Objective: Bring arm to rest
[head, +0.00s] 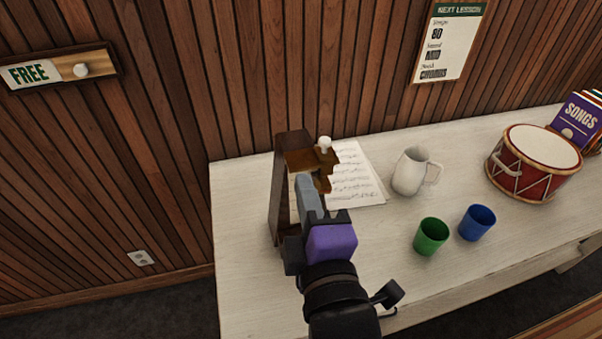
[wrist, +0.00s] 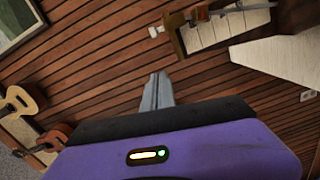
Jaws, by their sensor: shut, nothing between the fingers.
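My gripper (head: 305,187) is over the left end of the pale table (head: 250,290), in front of a dark wooden stand with a small white knob (head: 324,144). Its fingers are together with nothing between them. In the wrist view my gripper (wrist: 158,80) points toward the slatted wood wall, its fingers closed. My arm reaches up from the bottom of the head view and hides part of the stand and table.
A sheet of music (head: 358,175), white mug (head: 410,172), green cup (head: 431,236), blue cup (head: 477,222) and red drum (head: 533,165) are on the table. Songbooks (head: 577,118) stand at the far right. Ukuleles (wrist: 22,103) show at the wrist view's left. The table's front left is clear.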

